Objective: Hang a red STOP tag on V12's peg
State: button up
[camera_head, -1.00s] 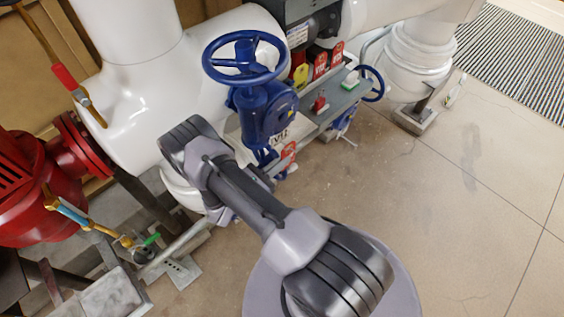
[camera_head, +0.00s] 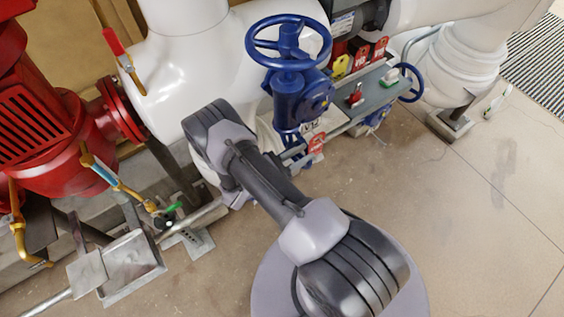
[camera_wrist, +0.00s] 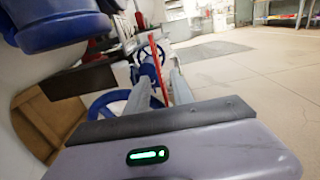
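My gripper (camera_wrist: 158,78) is shut on a thin red tag (camera_wrist: 152,66), seen edge-on between the two fingers in the wrist view. In the head view the red tag (camera_head: 317,143) shows its face with white marks, just below the blue valve (camera_head: 290,85). A pale label (camera_head: 310,126) on the valve's lower body seems to read V12, partly hidden. I cannot make out the peg, and the tag appears apart from the valve.
Two red tags (camera_head: 380,48) and a yellow tag (camera_head: 342,66) hang behind a grey shelf (camera_head: 374,97). A red item (camera_head: 355,95) and a green-and-white item (camera_head: 391,77) lie on it. A red pump (camera_head: 45,110) stands left. The floor at right is clear.

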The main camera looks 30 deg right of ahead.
jog(key=s+a+p, duration=0.1)
jog(key=a+p, duration=0.1)
jog(key=a, duration=1.3)
notch_tip(320, 180, up, 23)
jog(key=s+m+g+y, duration=0.2)
jog(key=m+g+y, duration=0.3)
jog(key=m+y, duration=0.6)
jog(key=s+a+r+m+t+y, duration=0.3)
jog(key=s+r+m+t+y, duration=0.1)
jog(key=r, duration=0.4)
jog(key=s+a+r+m+t+y, duration=0.3)
jog(key=s+r+m+t+y, duration=0.2)
jog(key=s+r+m, duration=0.2)
jog(key=shift+a+r+m+t, duration=0.3)
jog(key=shift+r+m, duration=0.3)
jog(key=shift+r, duration=0.15)
dwell(2.2)
